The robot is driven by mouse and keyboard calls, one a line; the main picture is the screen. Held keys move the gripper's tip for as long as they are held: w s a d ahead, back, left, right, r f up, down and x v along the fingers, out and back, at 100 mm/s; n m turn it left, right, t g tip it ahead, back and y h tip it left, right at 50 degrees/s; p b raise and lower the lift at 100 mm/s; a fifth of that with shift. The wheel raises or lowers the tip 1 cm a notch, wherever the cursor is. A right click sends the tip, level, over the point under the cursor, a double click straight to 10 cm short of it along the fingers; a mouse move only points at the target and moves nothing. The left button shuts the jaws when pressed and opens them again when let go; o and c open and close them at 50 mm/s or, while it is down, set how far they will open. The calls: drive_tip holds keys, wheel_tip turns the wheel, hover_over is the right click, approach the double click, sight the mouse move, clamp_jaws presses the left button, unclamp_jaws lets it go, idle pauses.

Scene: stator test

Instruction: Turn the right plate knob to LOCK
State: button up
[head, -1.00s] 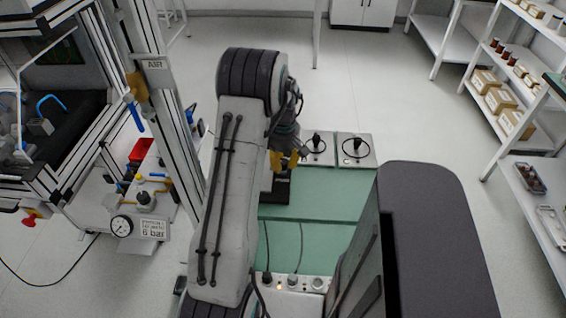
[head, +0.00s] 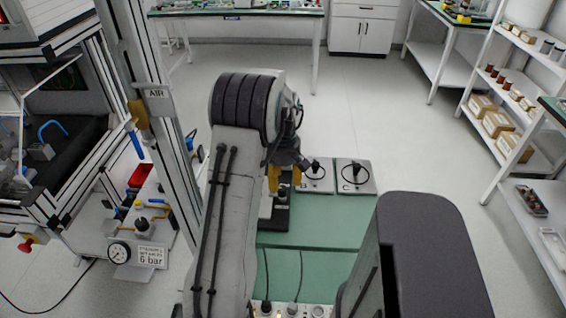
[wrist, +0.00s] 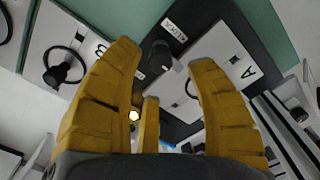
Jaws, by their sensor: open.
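Two pale plates stand side by side at the far edge of the green table top. The right plate (head: 371,184) has a black knob (head: 355,170) inside a dark ring mark. The left plate (head: 318,187) has a similar black knob (head: 314,165). My gripper (head: 280,178) has yellow fingers and is just left of the left plate, apart from the right one. The wrist view shows its fingers (wrist: 165,64) spread with nothing held. Plates lettered B (wrist: 88,22) and A (wrist: 222,48) show there beyond the fingers; the LOCK lettering is too small to read.
A black fixture (head: 277,217) stands under my gripper on the green table (head: 320,236). A metal frame post (head: 166,130) rises close to the left of my arm. Shelving (head: 500,125) stands at the right. The floor behind the plates is clear.

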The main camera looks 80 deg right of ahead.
sight(283, 188)
wheel_tip(283, 188, up, 7)
drive_tip(key=shift+r, duration=0.15)
idle(1.0)
